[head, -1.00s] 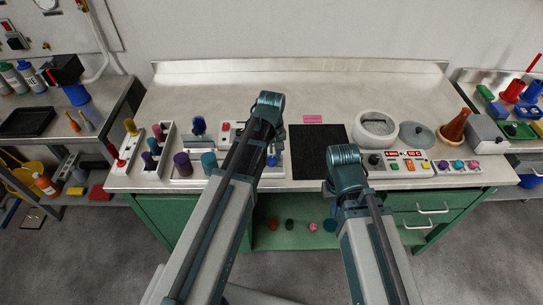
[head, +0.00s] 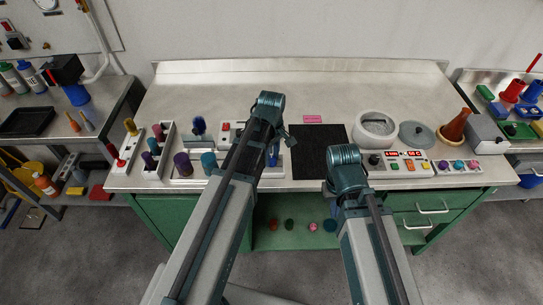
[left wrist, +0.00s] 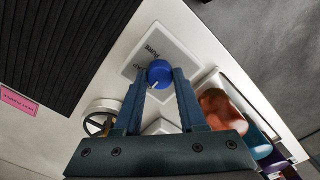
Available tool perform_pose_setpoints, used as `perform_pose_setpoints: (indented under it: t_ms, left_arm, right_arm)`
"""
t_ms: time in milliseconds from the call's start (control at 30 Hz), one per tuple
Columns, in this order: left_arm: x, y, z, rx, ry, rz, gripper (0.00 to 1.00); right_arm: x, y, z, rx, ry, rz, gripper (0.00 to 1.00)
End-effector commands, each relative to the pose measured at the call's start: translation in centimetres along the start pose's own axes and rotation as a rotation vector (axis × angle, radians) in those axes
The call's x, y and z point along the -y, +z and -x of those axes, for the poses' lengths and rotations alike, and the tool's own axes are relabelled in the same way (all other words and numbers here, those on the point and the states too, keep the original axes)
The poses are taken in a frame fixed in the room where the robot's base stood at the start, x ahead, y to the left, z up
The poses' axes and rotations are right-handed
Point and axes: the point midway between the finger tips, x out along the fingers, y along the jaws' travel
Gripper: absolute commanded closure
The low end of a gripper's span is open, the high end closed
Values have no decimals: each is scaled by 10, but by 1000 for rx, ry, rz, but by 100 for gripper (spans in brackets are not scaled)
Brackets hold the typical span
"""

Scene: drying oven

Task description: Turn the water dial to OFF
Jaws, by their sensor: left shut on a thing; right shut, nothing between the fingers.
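The water dial is a round blue knob (left wrist: 159,72) with a white pointer mark, on a grey label plate (left wrist: 181,50) whose print is only partly readable. In the left wrist view, my left gripper (left wrist: 160,82) has its two fingers on either side of the knob and is shut on it. In the head view the blue knob (head: 274,157) shows beside my left arm, which hides much of the gripper. My right gripper (head: 329,188) is low by the bench's front edge, mostly hidden by its wrist, shut and empty.
Blocks with coloured knobs (head: 183,164) stand left of my left arm. A black mat (head: 318,146) lies between the arms. A control box with red displays (head: 404,156) and a white round vessel (head: 376,124) stand to the right. The rear benchtop is clear.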

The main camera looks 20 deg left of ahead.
Motion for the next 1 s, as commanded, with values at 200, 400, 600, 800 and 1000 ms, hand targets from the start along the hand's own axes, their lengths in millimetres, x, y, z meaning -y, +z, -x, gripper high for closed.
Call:
perform_pose_setpoints:
  t_ms: [200, 400, 600, 800, 1000]
  left_arm:
    - [0, 0, 0, 1, 0, 2, 100]
    - [0, 0, 0, 0, 0, 2, 40]
    - [0, 0, 0, 0, 0, 1, 30]
    - [0, 0, 1, 0, 0, 1, 30]
    - [0, 0, 11, 0, 0, 1, 30]
  right_arm:
    - [0, 0, 0, 0, 0, 0, 100]
    - [0, 0, 0, 0, 0, 0, 100]
    - [0, 0, 0, 0, 0, 0, 100]
    - [0, 0, 1, 0, 0, 0, 100]
    - [-1, 1, 11, 0, 0, 0, 100]
